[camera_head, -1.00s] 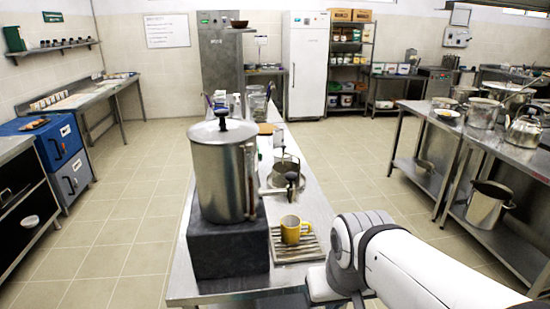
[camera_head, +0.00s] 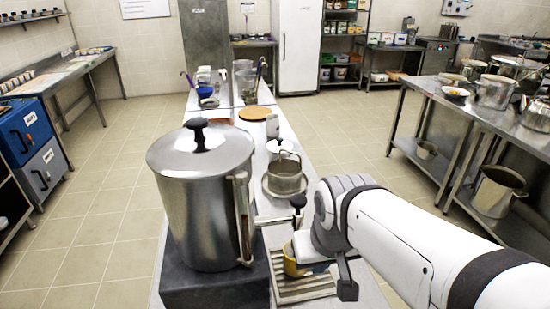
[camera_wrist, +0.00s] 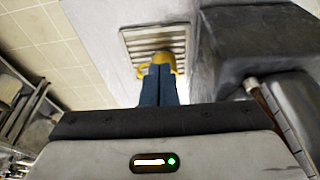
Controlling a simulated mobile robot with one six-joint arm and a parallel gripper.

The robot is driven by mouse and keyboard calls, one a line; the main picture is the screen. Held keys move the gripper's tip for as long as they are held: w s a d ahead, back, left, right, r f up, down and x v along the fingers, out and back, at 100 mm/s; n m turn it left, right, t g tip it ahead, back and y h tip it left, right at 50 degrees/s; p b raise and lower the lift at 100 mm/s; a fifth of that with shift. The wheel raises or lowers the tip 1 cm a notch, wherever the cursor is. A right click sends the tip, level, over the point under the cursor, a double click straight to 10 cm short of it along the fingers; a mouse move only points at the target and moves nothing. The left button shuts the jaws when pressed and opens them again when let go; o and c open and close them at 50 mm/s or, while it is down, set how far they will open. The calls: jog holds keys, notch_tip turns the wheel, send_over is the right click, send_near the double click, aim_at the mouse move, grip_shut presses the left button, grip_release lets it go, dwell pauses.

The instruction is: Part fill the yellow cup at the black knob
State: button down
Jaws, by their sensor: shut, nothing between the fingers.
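The yellow cup (camera_head: 290,262) stands on a slatted metal drip tray (camera_head: 308,291), partly hidden behind my arm in the head view. It also shows in the wrist view (camera_wrist: 163,57), just beyond my blue fingertips. My gripper (camera_wrist: 158,68) is shut with nothing between its fingers and points at the cup; I cannot tell whether it touches it. In the head view my wrist hides the fingers. The black knob (camera_head: 298,201) sits right of the big steel pot (camera_head: 205,205), above the cup's area. The cup's inside is hidden.
The pot stands on a dark block (camera_head: 215,288) close to the tray. Behind the knob are a small steel pot (camera_head: 285,178) and a wooden round board (camera_head: 255,114). A side bench with pots (camera_head: 470,125) stands right, with open floor between.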

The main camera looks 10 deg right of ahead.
notch_tip(320, 180, up, 21)
jog(key=g+p, duration=0.3)
send_over(299, 198)
jog(key=shift+r, duration=0.15)
notch_tip(299, 198, down, 14)
